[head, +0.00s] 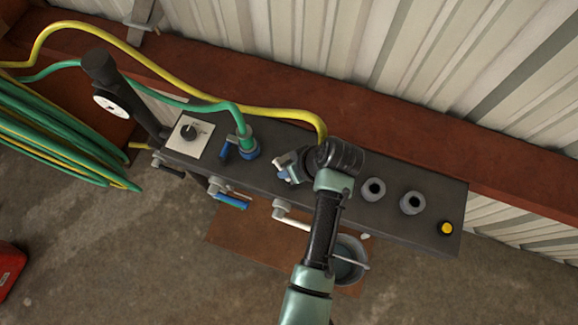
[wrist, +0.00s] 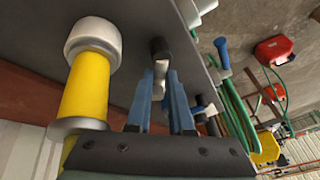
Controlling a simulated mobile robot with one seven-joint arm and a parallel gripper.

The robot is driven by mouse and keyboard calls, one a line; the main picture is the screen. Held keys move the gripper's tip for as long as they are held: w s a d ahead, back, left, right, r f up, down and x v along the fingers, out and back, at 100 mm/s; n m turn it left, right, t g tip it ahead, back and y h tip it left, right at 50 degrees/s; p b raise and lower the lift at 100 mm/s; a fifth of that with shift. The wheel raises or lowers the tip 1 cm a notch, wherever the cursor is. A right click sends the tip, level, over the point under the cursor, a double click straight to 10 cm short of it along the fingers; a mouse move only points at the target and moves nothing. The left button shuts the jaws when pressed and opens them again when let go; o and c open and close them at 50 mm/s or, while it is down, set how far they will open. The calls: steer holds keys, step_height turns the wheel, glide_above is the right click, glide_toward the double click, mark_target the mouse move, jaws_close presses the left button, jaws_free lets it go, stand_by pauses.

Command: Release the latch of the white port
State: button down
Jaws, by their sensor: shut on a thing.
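The white port shows in the wrist view as a pale collar (wrist: 92,42) with a yellow hose end (wrist: 86,88) seated in it. My gripper (wrist: 160,74) has its blue fingers closed on a small pale latch piece (wrist: 160,68) beside this port, with a dark round end (wrist: 158,47) beyond it. In the head view my gripper (head: 290,166) is at the middle of the dark panel (head: 340,205), and my wrist hides the port and most of the latch.
A green hose on a blue port (head: 248,150) is left of my gripper. Two open grey ports (head: 373,189) (head: 412,202) and a yellow button (head: 446,229) are to its right. Blue (head: 232,201) and white (head: 294,223) valve levers stick out in front. A bucket (head: 347,262) stands below.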

steer(key=c, duration=1.1)
jaws_free()
steer(key=b+v, duration=0.1)
steer(key=v, duration=1.2)
steer(key=shift+w+b, duration=0.1)
steer(key=shift+b, duration=0.3)
steer(key=shift+o, duration=0.2)
